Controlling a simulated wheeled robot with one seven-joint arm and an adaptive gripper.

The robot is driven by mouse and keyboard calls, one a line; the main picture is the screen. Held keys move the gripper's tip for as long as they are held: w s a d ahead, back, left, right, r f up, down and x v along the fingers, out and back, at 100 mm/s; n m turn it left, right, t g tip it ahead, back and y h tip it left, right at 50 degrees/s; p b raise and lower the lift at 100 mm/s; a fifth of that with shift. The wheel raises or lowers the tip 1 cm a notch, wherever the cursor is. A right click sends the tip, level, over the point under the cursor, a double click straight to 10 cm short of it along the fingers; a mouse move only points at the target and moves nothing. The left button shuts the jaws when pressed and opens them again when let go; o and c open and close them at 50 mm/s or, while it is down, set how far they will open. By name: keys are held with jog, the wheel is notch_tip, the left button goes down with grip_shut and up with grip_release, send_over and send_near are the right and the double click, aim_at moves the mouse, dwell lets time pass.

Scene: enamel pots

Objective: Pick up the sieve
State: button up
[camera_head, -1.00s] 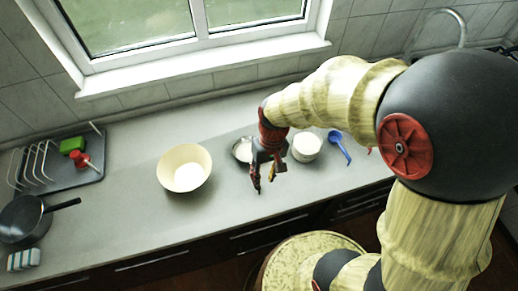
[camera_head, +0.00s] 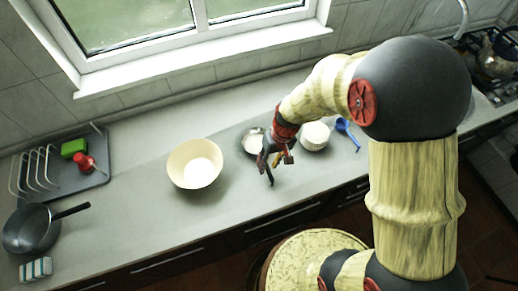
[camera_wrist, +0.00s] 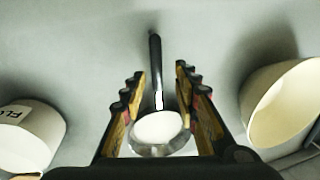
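The sieve (camera_wrist: 157,131) is a round metal piece with white in its middle and a black handle pointing up in the wrist view. In the head view its round part (camera_head: 253,141) is on the counter behind my gripper, partly hidden by it. My gripper (camera_wrist: 158,76) is open. Its two fingers stand left and right of the sieve, with visible gaps on both sides. In the head view my gripper (camera_head: 273,166) is low over the counter, between the cream bowl and the white container. The height between fingers and sieve is hard to tell.
The white container (camera_head: 315,136) and a blue scoop (camera_head: 344,130) are to the right. A dish rack tray (camera_head: 89,181), a dark pan (camera_head: 30,230) and a sponge (camera_head: 36,269) are at far left.

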aim_at(268, 168)
jog(key=f, duration=0.4)
jog(key=shift+s+a+b, duration=0.1)
jog(key=shift+a+b, duration=0.1)
jog(key=shift+b, duration=0.2)
jog(key=shift+c, duration=1.2)
grip_shut()
